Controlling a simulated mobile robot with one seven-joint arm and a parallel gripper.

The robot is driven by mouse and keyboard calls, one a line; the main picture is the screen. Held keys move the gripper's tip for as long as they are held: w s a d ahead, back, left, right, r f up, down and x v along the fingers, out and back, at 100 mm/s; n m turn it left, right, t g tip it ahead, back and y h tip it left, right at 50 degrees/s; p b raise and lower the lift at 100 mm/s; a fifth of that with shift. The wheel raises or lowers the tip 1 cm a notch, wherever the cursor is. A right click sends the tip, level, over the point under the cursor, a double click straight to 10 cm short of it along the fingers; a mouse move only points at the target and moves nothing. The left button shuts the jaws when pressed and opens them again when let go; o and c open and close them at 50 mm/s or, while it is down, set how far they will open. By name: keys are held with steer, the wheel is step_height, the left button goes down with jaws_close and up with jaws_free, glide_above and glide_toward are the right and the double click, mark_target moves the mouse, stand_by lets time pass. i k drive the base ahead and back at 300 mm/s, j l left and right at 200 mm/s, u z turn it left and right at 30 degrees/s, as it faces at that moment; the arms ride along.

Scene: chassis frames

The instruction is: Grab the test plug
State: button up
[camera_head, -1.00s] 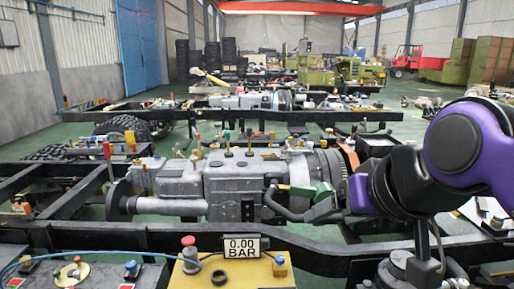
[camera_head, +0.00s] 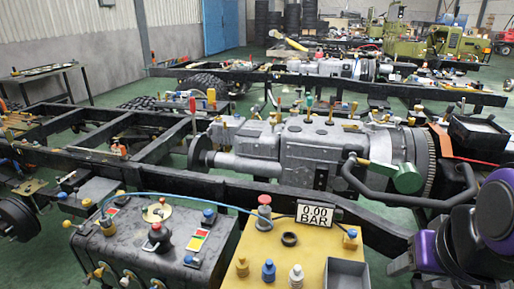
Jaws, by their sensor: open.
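A yellow board (camera_head: 226,283) stands at the bottom middle. Three small plug-like fittings stand upright near its front: a brass one (camera_head: 242,267), a blue one (camera_head: 268,271) and a pale grey one (camera_head: 296,277). I cannot tell which, if any, is the test plug. A black ring (camera_head: 290,239) lies behind them. A red-topped knob (camera_head: 264,207) and a display reading 0.00 BAR (camera_head: 315,213) stand at the board's back edge. My dark and purple arm links show at the lower right, but my gripper is out of view.
A grey open box (camera_head: 347,275) sits at the board's right. A dark control box (camera_head: 110,250) with knobs and a blue hose (camera_head: 165,194) is on the left. Behind run a black chassis frame (camera_head: 100,172) and a grey gearbox (camera_head: 310,150) with a bent black pipe (camera_head: 400,197).

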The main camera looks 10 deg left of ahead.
mark_target(105, 221)
steer(key=k+j+u, duration=0.1)
steer(key=k+u, duration=0.3)
steer(key=k, duration=0.15)
steer(key=u, duration=1.35)
steer(key=k+l+u, duration=0.1)
steer(key=l, duration=0.25)
steer(key=k+l+u, duration=0.15)
steer(key=k+l+z, duration=0.1)
steer(key=l+z, duration=0.15)
steer(key=i+j+z, duration=0.15)
steer(key=z, duration=0.35)
steer(key=i+j+z, duration=0.15)
steer(key=z, duration=0.3)
steer(key=i+j+z, duration=0.2)
steer(key=j, duration=0.25)
steer(key=j+z, duration=0.25)
steer(key=j, duration=0.15)
steer(key=i+j+z, duration=0.1)
steer(key=j, duration=0.45)
steer(key=i+j+z, duration=0.1)
steer(key=j, duration=0.5)
steer(key=i+j+z, duration=0.15)
steer(key=j, duration=0.4)
